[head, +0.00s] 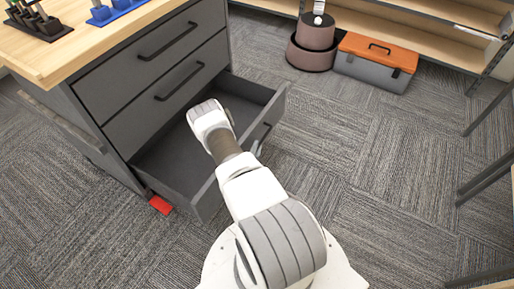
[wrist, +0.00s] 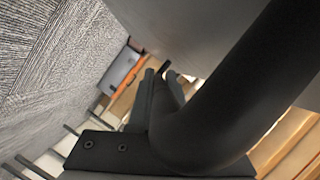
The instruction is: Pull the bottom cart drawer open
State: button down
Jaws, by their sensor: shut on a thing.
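The bottom drawer (head: 163,158) of the grey cart is open in the head view, with its dark, empty-looking inside showing. Its front panel is partly hidden behind my arm. A bit of its dark handle (head: 263,136) shows beside my arm. In the wrist view the handle (wrist: 225,100) is a thick black curved bar, very close to the camera. My gripper (wrist: 150,125) is shut on this handle; dark finger parts with two screws show beside the bar. In the head view my arm hides the gripper.
Two closed drawers with black handles, the upper (head: 167,42) and the middle (head: 180,82), sit above. A red piece (head: 160,205) lies at the cart's base. An orange-lidded toolbox (head: 375,62) and round brown containers (head: 312,42) stand by the shelf. Carpet (head: 370,150) to the right is clear.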

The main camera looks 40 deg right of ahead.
jog(key=shift+f, duration=0.1)
jog(key=c, duration=0.8)
grip_release()
jog(key=shift+c, duration=0.2)
jog(key=shift+a, duration=0.15)
